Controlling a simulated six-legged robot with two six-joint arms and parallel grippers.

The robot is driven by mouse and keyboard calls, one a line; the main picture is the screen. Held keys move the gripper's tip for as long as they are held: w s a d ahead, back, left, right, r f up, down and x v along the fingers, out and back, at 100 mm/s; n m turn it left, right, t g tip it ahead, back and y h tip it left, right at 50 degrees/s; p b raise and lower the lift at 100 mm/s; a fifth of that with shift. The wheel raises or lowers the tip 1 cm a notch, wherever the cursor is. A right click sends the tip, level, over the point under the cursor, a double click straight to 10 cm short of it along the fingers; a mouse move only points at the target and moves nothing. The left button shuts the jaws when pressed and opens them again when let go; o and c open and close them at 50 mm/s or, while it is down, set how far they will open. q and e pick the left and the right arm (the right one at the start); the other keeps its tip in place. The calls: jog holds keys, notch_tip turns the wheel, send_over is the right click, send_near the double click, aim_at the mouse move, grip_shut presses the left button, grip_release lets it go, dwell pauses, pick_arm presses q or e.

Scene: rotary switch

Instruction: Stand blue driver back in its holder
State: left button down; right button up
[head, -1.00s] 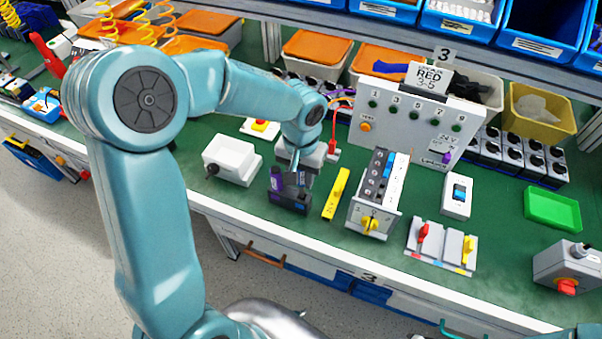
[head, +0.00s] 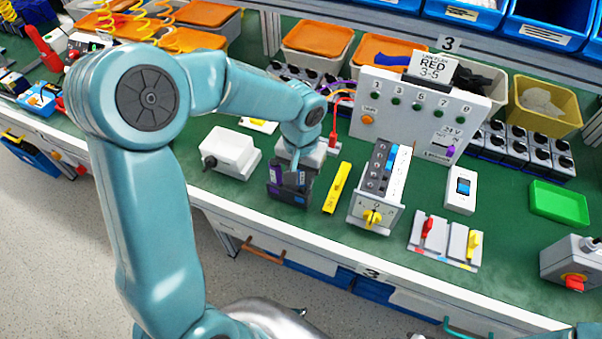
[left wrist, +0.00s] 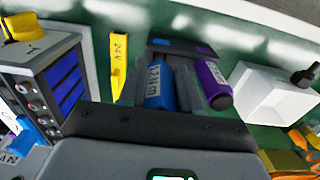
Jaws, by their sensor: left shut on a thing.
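My left gripper (head: 290,172) is shut on the blue driver, over the dark holder (head: 288,193) near the bench's front edge. In the left wrist view, the blue driver (left wrist: 158,87), lettered "12 N m", sits between the two fingers (left wrist: 161,92). The purple driver (left wrist: 214,82) stands beside the right finger, at the holder's purple-marked side. The holder (left wrist: 178,46) shows behind the fingers, with a blue and a purple mark. The fingers hide the blue driver's lower end, so I cannot tell how deep it sits. My right gripper is not in view.
A white box (head: 229,150) stands left of the holder. A yellow "24 V" piece (head: 337,187) lies close on the right, then a grey switch module (head: 378,190) with a yellow knob (head: 372,218). A tall white panel (head: 420,115) stands behind.

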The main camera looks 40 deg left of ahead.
aim_at(301, 184)
pick_arm(q)
jog(key=shift+f+b, duration=1.3)
jog(key=shift+f, duration=0.3)
jog(key=c, duration=0.7)
grip_release()
notch_tip(301, 184, up, 16)
jog(key=shift+r+p, duration=0.2)
jog(key=shift+p, duration=0.5)
jog(key=shift+s, duration=0.15)
